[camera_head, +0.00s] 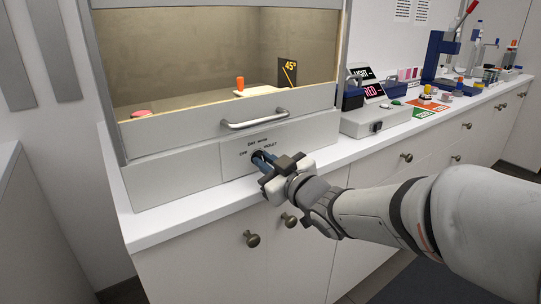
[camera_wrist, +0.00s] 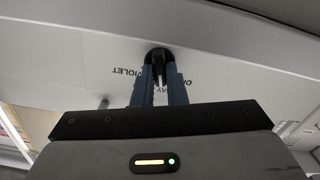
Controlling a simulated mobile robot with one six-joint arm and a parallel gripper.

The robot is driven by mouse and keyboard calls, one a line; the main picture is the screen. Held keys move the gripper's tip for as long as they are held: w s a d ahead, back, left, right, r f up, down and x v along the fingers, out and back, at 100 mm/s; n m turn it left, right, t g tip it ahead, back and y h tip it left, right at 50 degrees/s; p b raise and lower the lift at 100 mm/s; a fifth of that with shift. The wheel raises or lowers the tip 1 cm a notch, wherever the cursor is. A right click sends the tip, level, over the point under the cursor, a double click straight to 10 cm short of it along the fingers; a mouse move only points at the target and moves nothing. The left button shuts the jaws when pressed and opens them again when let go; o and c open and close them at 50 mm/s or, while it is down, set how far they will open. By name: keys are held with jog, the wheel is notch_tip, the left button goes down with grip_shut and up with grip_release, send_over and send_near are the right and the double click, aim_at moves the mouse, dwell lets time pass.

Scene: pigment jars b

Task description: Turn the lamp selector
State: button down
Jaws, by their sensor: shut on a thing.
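The lamp selector (camera_wrist: 159,54) is a small black knob on the grey front panel of the booth. Printed labels around it include DAY and VIOLET. In the head view the selector (camera_head: 257,155) is partly hidden by my fingers. My gripper (camera_head: 264,163) reaches it from the front right, its blue fingers shut on the knob. In the wrist view the two fingers (camera_wrist: 159,76) close around the knob's grip, seen from below. The exact position the pointer faces cannot be told.
The booth's handle (camera_head: 254,120) sticks out above the selector. Inside the booth are an orange jar (camera_head: 240,83), a pink disc (camera_head: 141,113) and a 45° sign (camera_head: 287,72). Cabinet knobs (camera_head: 252,239) protrude below the counter.

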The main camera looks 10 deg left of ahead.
jog(key=m+p, duration=0.2)
jog(key=m, duration=0.2)
jog(key=shift+d+m+p, duration=0.1)
jog(key=shift+m+p, duration=0.6)
jog(key=shift+m, duration=0.9)
jog(key=shift+f, duration=0.1)
jog(key=c, duration=1.5)
grip_release()
jog(key=shift+w, duration=0.1)
jog(key=shift+o, duration=0.2)
jog(key=p+v, duration=0.1)
jog(key=v, duration=0.6)
jog(key=shift+s+d, duration=0.25)
jog(key=shift+d, duration=0.05)
